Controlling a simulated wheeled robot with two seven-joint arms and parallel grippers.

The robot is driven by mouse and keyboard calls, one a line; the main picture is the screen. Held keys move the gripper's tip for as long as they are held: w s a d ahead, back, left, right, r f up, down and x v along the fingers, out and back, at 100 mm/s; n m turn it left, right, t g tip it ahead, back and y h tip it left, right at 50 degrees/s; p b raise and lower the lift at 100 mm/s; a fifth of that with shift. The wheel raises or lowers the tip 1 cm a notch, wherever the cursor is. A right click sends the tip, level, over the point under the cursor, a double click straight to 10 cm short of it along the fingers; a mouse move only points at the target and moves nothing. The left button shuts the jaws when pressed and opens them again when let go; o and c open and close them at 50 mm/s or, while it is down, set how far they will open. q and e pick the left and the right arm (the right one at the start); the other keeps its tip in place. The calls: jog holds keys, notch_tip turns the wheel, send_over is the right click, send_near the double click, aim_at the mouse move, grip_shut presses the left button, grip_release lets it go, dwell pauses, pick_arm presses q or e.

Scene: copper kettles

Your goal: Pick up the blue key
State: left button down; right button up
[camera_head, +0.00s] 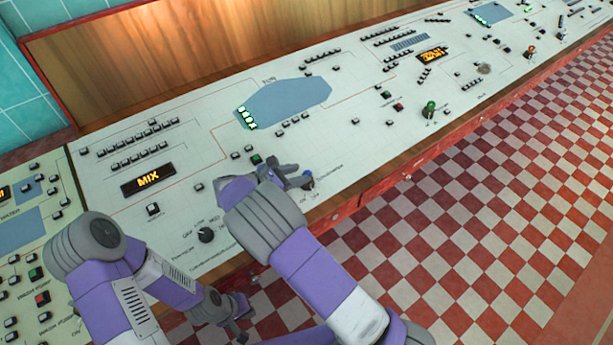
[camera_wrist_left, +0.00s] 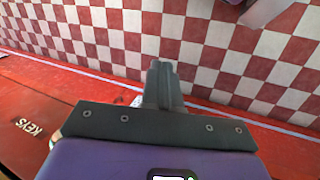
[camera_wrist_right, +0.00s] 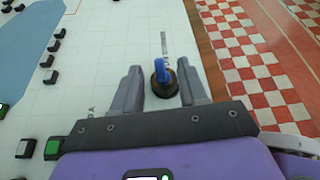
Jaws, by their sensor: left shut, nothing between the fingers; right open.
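The blue key (camera_wrist_right: 160,66) stands upright in a dark round base on the white control panel (camera_head: 360,130). In the right wrist view it shows between the two fingers of my right gripper (camera_wrist_right: 158,80), which is open. In the head view the key (camera_head: 308,179) is near the panel's front edge, just at the fingertips of my right gripper (camera_head: 296,176). I cannot tell whether the fingers touch it. My left gripper (camera_head: 240,318) hangs low in front of the panel. In the left wrist view its fingers (camera_wrist_left: 161,72) are shut with nothing between them.
A dark selector knob (camera_head: 205,235), a green button (camera_head: 257,159) and several dark buttons lie around the right gripper. A green key-like handle (camera_head: 430,108) stands farther right. The checkered floor (camera_head: 480,210) is clear.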

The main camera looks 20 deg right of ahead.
aim_at(306, 172)
jog(key=x, duration=0.3)
jog(key=shift+w, duration=0.1)
grip_shut()
